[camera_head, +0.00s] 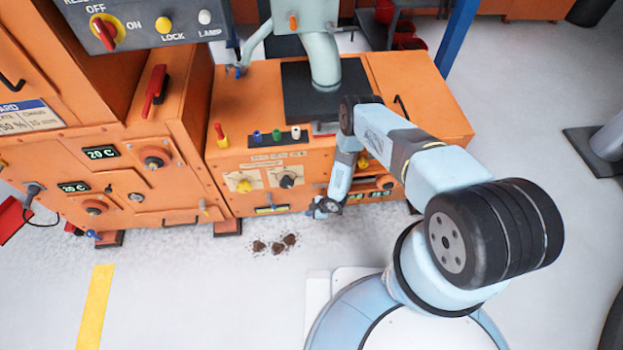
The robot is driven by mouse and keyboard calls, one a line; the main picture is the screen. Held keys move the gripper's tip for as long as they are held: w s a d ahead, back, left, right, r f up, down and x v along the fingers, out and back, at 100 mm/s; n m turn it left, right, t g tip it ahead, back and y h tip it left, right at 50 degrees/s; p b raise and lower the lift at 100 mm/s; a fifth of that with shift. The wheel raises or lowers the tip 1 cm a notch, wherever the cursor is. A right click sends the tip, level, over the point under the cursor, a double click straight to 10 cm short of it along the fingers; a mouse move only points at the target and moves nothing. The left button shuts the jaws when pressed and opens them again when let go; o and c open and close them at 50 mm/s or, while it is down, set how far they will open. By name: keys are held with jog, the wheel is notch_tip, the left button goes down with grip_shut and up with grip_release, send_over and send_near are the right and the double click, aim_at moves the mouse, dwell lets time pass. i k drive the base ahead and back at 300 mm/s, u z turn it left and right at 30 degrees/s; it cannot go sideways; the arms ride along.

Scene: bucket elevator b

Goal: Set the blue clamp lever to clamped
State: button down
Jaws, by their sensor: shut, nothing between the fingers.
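A small blue part (238,71) sits at the lower end of the grey side pipe, left of the black top plate on the orange machine. It may be the blue clamp lever, but it is too small to tell its setting. A blue-tipped piece (93,235) also shows low on the left cabinet. My gripper (319,212) is low at the front of the orange machine, right of the dark clumps. It is shut and empty, and well away from both blue parts. My arm hides part of the machine's front panel.
The orange machine (222,160) carries knobs, a yellow-and-red lever (221,136) and a row of coloured buttons. A red lever (155,88) stands on the left cabinet. Dark clumps (275,245) lie on the floor.

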aim_at(269, 197)
jog(key=k, duration=1)
